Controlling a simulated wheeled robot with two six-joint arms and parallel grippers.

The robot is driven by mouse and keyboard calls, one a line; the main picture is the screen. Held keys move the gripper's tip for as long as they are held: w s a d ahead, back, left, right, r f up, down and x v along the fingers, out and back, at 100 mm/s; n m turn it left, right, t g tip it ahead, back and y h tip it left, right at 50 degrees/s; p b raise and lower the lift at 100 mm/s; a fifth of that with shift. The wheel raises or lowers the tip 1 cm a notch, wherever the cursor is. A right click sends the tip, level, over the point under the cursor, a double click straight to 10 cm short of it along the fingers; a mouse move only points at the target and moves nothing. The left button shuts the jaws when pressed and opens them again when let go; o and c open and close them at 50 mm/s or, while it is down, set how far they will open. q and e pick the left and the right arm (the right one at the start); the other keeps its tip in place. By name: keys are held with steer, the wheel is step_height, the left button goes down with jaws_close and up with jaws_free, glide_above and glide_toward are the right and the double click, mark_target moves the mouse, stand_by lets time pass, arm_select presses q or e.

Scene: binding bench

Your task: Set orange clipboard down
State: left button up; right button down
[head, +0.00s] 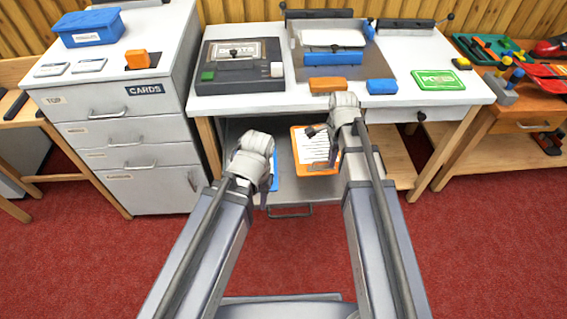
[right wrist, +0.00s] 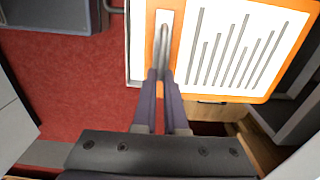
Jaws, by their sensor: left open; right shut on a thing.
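The orange clipboard (head: 318,171) holds a white lined sheet and is in front of the bench, over the right part of the pulled-out grey drawer (head: 283,196) in the head view. My right gripper (head: 314,131) is shut on the metal clip at its edge. The right wrist view shows the fingers (right wrist: 160,88) on the clip and the clipboard (right wrist: 176,60) reaching away from them. Whether the clipboard touches anything below is not clear. My left gripper (head: 266,196) is open beside a blue flat thing (head: 275,176), which it partly hides.
The white bench top holds a dark press (head: 240,75), an orange block (head: 327,85), blue blocks (head: 381,87) and a green-framed card (head: 437,80). A cabinet marked CARDS (head: 125,130) stands left. A tool bench (head: 520,110) stands right. Red floor is open in front.

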steer(key=shift+w+a+f, duration=0.15)
steer(key=shift+w+f, duration=0.05)
steer(key=shift+f, duration=0.1)
step_height(320, 180, down, 10)
steer(key=b, duration=1)
steer(key=shift+f, duration=0.1)
steer(key=c, duration=1.4)
jaws_free()
steer(key=o, duration=0.4)
